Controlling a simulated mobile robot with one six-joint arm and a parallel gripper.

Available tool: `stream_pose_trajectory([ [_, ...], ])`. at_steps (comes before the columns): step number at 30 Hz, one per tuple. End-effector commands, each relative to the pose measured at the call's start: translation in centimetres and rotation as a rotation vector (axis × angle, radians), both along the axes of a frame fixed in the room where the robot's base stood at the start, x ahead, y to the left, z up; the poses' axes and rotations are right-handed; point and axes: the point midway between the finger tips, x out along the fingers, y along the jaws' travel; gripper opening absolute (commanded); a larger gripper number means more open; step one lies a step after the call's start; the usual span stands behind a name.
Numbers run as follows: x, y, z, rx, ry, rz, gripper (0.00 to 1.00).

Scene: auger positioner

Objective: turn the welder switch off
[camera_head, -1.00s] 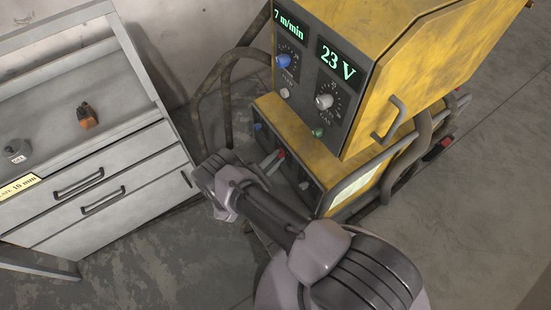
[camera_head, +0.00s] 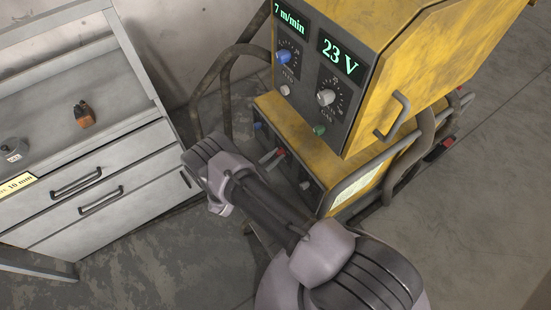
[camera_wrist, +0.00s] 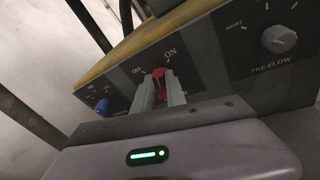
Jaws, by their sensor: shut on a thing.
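The red welder switch (camera_wrist: 159,79) is on the lower front panel of the yellow welder (camera_head: 430,55), with the words OFF and ON printed above it. In the wrist view its red tip appears to point between the two words. My gripper (camera_wrist: 160,93) is shut on the switch, with one finger on each side. In the head view the switch's red tip (camera_head: 281,152) shows just beside my gripper, whose body is partly hidden by my wrist. The welder's displays are lit and read 7 m/min and 23 V (camera_head: 341,60).
A blue knob (camera_wrist: 103,106) and the grey PRE-FLOW knob (camera_wrist: 279,39) flank the switch. Bent tube rails (camera_head: 215,85) stand left of the welder. A grey drawer cabinet (camera_head: 120,165) holding an orange-brown object (camera_head: 84,114) is at the left.

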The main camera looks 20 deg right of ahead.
Motion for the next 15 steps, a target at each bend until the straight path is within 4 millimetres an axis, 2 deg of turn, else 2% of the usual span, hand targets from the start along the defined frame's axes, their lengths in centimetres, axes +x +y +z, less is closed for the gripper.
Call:
stream_pose_trajectory([
  [15,0.60,0.24,-0.04,-0.150,0.465,0.001,0.00],
])
